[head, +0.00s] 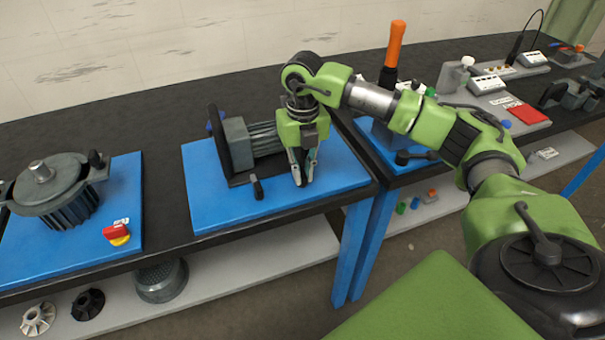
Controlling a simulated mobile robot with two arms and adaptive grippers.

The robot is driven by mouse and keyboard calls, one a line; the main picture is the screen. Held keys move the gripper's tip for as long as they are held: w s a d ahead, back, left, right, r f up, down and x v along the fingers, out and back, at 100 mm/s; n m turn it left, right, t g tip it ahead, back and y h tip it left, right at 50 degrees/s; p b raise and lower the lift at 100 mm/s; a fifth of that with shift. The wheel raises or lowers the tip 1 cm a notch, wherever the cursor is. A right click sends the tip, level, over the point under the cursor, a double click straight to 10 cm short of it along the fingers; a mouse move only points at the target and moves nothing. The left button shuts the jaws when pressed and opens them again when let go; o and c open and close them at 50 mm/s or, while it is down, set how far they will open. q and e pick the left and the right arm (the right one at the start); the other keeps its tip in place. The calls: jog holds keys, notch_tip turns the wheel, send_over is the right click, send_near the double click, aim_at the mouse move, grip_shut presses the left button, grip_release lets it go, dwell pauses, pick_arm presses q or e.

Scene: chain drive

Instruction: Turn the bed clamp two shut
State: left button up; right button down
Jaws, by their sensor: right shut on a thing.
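My right gripper (302,178) points down over the right part of the blue board (215,205) in the middle of the bench. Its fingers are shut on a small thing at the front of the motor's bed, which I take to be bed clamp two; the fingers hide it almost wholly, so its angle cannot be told. A black clamp lever (257,187) stands free to the left of the fingers, apart from them. The grey ribbed motor (262,138) sits on its dark bed behind, partly hidden by the gripper. My left gripper is not in view.
A dark round machine (62,190) and a red-yellow switch (117,234) are on the left blue board. To the right stand an orange-handled tool (396,43) and a red pad (527,115). The front left of the middle board is clear.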

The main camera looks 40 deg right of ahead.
aim_at(303, 173)
jog(key=shift+r+n, duration=0.1)
jog(key=shift+n, duration=0.2)
dwell(0.4)
jog(key=c, duration=2.1)
grip_release()
notch_tip(303, 173, up, 12)
